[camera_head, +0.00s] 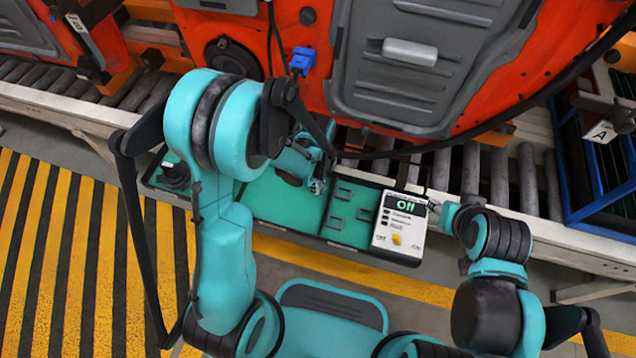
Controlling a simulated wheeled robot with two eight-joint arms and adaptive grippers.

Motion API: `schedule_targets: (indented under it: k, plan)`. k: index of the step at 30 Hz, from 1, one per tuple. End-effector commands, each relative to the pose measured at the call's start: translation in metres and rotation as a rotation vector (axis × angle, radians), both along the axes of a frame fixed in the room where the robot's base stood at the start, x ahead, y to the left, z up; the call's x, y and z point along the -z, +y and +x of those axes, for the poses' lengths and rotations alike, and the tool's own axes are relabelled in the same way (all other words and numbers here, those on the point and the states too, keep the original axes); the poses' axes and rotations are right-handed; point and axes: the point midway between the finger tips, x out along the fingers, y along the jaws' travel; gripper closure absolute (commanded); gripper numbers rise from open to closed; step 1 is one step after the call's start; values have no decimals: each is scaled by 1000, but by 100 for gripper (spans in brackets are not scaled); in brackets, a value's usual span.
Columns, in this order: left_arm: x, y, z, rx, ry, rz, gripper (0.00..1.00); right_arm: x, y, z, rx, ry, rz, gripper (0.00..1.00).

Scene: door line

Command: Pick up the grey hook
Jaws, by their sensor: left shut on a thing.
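My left gripper (318,186) points down over the green tray (270,205) and is shut on a small grey thing at its fingertips, which I take to be the grey hook. The hook's shape is mostly hidden by the fingers and the arm, and I cannot tell whether it touches the tray. My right gripper (434,205) is small in view at the right edge of a white device (400,228) with a lit display and a yellow button. I cannot tell whether its fingers are open.
An orange door with a grey panel (400,60) hangs behind the tray, with a blue clip (302,60) and a black cable. A roller conveyor (500,178) runs beneath it. A blue rack (590,190) stands at right. Yellow-striped floor (75,260) is clear at left.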

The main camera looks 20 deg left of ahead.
Motion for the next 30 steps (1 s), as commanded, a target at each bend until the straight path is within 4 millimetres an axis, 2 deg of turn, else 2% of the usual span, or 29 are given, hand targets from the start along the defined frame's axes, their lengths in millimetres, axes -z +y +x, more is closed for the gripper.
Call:
schedule_targets:
  k: [5, 8, 15, 21, 25, 30]
  plan:
    - [-23, 0, 0, 0, 0, 0, 87, -14, 0, 0, 0, 0, 0, 60]
    - [-44, 0, 0, 0, 0, 0, 87, -25, 0, 0, 0, 0, 0, 60]
    - [-76, -59, 3, 8, 0, 0, 87, -45, 0, 0, 0, 0, 0, 60]
    - [-97, -97, 6, 4, 0, 0, 87, -57, 0, 0, 0, 0, 0, 60]
    - [-104, -110, 7, 2, 0, 0, 87, -60, 0, 0, 0, 0, 0, 60]
    - [-107, -117, 7, 0, 0, 0, 87, -61, 0, 0, 0, 0, 0, 60]
